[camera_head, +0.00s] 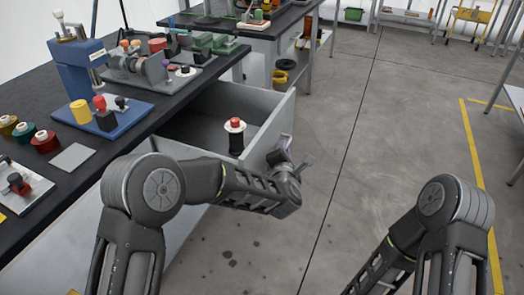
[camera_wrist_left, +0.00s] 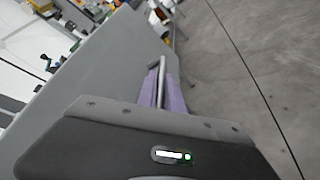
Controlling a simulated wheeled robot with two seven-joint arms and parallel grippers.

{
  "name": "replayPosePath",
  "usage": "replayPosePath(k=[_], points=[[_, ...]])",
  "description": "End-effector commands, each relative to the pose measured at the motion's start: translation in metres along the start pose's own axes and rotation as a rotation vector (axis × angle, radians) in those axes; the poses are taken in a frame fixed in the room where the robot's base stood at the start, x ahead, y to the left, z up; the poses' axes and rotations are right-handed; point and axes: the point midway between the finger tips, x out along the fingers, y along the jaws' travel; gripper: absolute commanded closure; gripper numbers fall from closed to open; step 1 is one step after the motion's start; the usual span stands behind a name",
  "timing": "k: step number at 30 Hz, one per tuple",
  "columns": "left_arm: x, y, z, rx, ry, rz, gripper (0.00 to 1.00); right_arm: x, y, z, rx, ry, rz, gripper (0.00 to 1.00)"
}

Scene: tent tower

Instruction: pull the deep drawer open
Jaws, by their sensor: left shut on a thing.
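The deep grey drawer (camera_head: 268,122) stands pulled out from under the dark-topped workbench, and its inside shows. A black spool-like thing with a white disc and red top (camera_head: 236,136) stands in it. My left gripper (camera_head: 283,150) is at the outer side of the drawer front. In the left wrist view, the purple fingers (camera_wrist_left: 172,97) are shut on a thin metal bar handle (camera_wrist_left: 161,82) beside the grey drawer front (camera_wrist_left: 100,72). In the head view the handle is mostly hidden by the gripper. My right arm shows at the lower right, but its gripper is out of view.
The workbench (camera_head: 75,175) carries a blue press (camera_head: 82,72), coloured spools (camera_head: 46,141) and small fixtures. Another bench stands behind. The concrete floor (camera_head: 345,130) right of the drawer is clear, with a yellow line (camera_head: 475,150) farther right.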

Motion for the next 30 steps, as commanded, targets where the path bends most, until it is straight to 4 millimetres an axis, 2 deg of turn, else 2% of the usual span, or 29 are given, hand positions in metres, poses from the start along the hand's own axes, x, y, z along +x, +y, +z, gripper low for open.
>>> replayPosePath(k=[1,6,15,21,30], points=[[-0.004,-0.014,0.009,0.001,-0.004,-0.005,1.0,0.009,0.003,0.0,0.0,0.0,0.0,0.64],[-0.019,-0.04,0.043,0.001,-0.004,-0.006,1.0,0.021,0.008,0.0,0.001,0.0,0.0,0.64],[-0.039,-0.072,0.09,0.001,0.0,-0.005,1.0,0.034,0.013,0.0,0.003,0.0,0.0,0.64],[-0.045,-0.081,0.104,0.001,0.001,-0.004,1.0,0.037,0.014,0.0,0.003,0.0,0.0,0.64],[-0.046,-0.081,0.107,0.001,0.001,-0.003,1.0,0.037,0.014,0.0,0.003,0.0,0.0,0.64]])
